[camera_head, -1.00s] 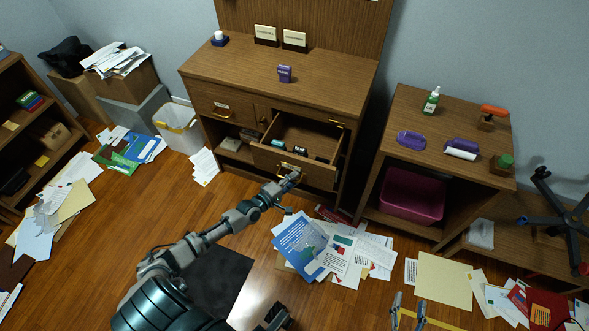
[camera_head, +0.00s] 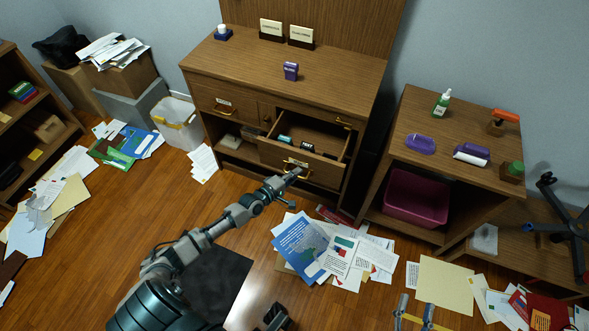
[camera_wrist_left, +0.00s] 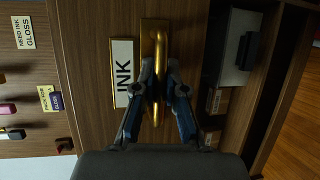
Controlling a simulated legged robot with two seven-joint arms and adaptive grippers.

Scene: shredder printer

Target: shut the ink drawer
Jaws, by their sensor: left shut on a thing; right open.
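The ink drawer (camera_head: 322,174) stands pulled out of the wooden cabinet, with its inside in view. Several small dark and teal items lie in it. Its brass handle (camera_wrist_left: 157,45) and white "INK" label (camera_wrist_left: 122,72) show in the left wrist view. My left gripper (camera_head: 293,176) is at the drawer front. In the left wrist view its two fingers (camera_wrist_left: 158,88) are closed around the handle bar. My right gripper (camera_head: 415,307) is open and empty at the bottom of the head view, well away from the drawer.
A purple stamp (camera_head: 291,71) stands on the cabinet top (camera_head: 250,70). A side table (camera_head: 440,125) with a magenta bin (camera_head: 415,197) stands to the right. Papers (camera_head: 335,255) lie on the floor in front of the cabinet. A white waste bin (camera_head: 180,124) stands to the left.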

